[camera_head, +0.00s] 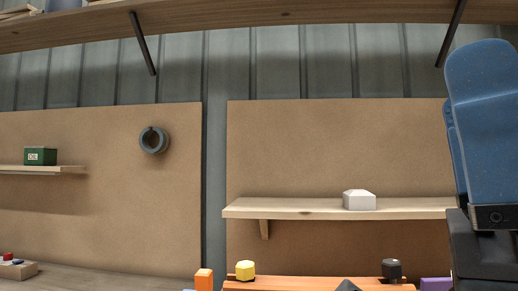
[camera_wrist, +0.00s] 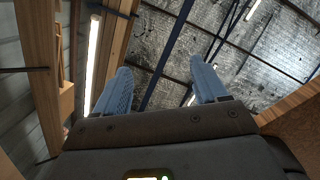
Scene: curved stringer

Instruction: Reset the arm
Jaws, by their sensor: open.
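My gripper shows in the wrist view (camera_wrist: 160,85), with its two blue fingers apart and nothing between them. It points up toward the ceiling. In the head view, part of my arm and a blue finger of my gripper (camera_head: 485,120) stand at the right edge, raised in front of the right wall board. The rest of the arm is cut off by the frame edge.
A wooden shelf (camera_head: 300,208) bears a white block (camera_head: 359,200). A left shelf (camera_head: 30,168) bears a green oil box (camera_head: 40,156). A dark ring (camera_head: 154,140) is on the left board. An orange piece (camera_head: 310,284) with coloured knobs is below. An overhead shelf (camera_head: 220,20) spans the top.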

